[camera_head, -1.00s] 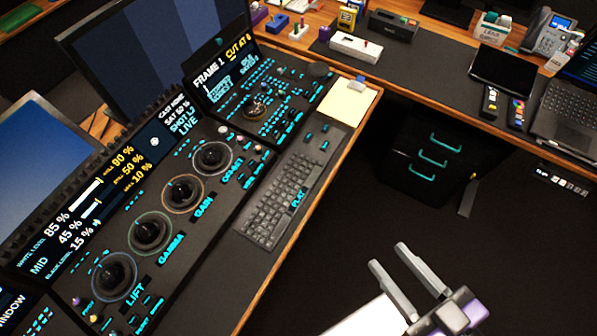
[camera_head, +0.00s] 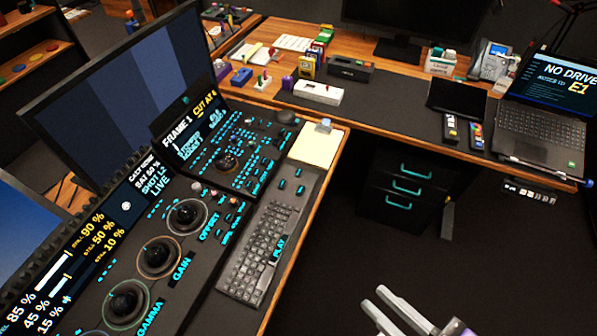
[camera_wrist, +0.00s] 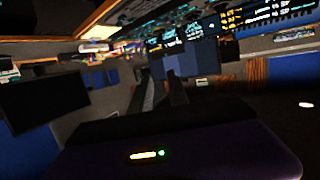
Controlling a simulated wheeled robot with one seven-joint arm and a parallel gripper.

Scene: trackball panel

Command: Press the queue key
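The trackball panel (camera_head: 150,247) runs along the left desk in the head view, with trackballs in rings labelled OFFSET, GAIN and GAMMA. Its far section (camera_head: 224,150) has many small cyan-marked keys around one ball. I cannot pick out the queue key; most key labels are too small to read. A key block marked PLAY (camera_head: 279,247) sits at the edge of the keyboard (camera_head: 252,252). My gripper (camera_head: 376,298) is at the bottom, right of the desk edge, apart from the panel and empty. Its two fingers have a gap between them; they also show in the wrist view (camera_wrist: 160,82).
Monitors (camera_head: 110,85) stand behind the panel. A yellowish notepad (camera_head: 315,147) lies at the desk corner. The back desk holds a white box (camera_head: 318,92), a laptop (camera_head: 540,125) and a phone (camera_head: 494,60). A dark drawer unit (camera_head: 405,190) stands below. The floor between is clear.

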